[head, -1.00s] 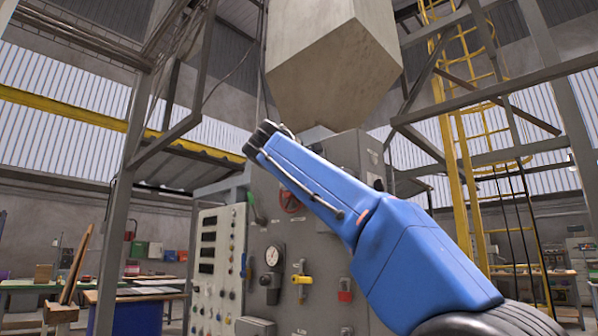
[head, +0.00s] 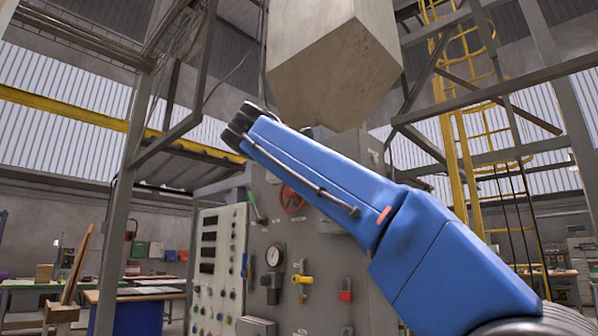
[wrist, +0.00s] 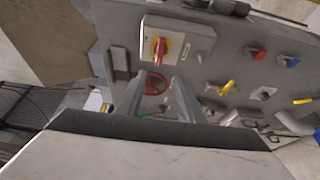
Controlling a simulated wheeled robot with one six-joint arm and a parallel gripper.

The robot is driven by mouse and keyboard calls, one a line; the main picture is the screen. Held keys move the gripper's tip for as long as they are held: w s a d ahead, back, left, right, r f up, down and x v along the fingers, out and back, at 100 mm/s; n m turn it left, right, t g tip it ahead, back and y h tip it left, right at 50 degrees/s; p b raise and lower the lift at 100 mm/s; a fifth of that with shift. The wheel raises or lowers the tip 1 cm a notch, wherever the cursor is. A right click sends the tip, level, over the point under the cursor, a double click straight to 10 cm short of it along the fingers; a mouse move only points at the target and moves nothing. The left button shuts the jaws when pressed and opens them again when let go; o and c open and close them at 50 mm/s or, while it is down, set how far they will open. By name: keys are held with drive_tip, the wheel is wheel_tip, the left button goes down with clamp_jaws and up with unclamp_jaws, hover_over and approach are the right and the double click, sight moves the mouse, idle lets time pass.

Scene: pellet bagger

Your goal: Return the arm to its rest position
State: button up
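My blue arm (head: 330,185) reaches up and left across the head view, in front of the grey machine cabinet (head: 330,250). Its dark far end (head: 240,125) is at the upper left of the cabinet, and my gripper itself cannot be made out there. The fingers appear clear of both.
A large pale hopper (head: 335,60) hangs above the cabinet. A panel of buttons (head: 217,265) stands to its left. Steel posts (head: 125,190) and a yellow ladder (head: 460,170) flank it.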

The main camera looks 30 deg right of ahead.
drive_tip(key=s+f+m+g+y, duration=0.15)
drive_tip(key=s+f+y, duration=0.25)
drive_tip(key=f, duration=1.4)
drive_tip(key=s+f+g+y, duration=0.2)
drive_tip(key=s+f+y, duration=0.15)
drive_tip(key=f, duration=1.35)
drive_tip(key=s+a+f+m+g+y, duration=0.1)
drive_tip(key=s+a+f+m+y, duration=0.1)
drive_tip(key=s+f, duration=0.5)
drive_tip(key=s+a+f+m+g+y, duration=0.1)
drive_tip(key=s+f, duration=0.6)
drive_tip(key=f, duration=1.1)
drive_tip(key=s+a+f+m+g+y, duration=0.1)
drive_tip(key=s+a+f+m+y, duration=0.1)
drive_tip(key=s+f, duration=0.5)
wheel_tip(320, 180, down, 6)
drive_tip(key=shift+a+f+m+g+y, duration=0.2)
drive_tip(key=shift+a+m+g+y, duration=0.2)
drive_tip(key=shift+m, duration=0.65)
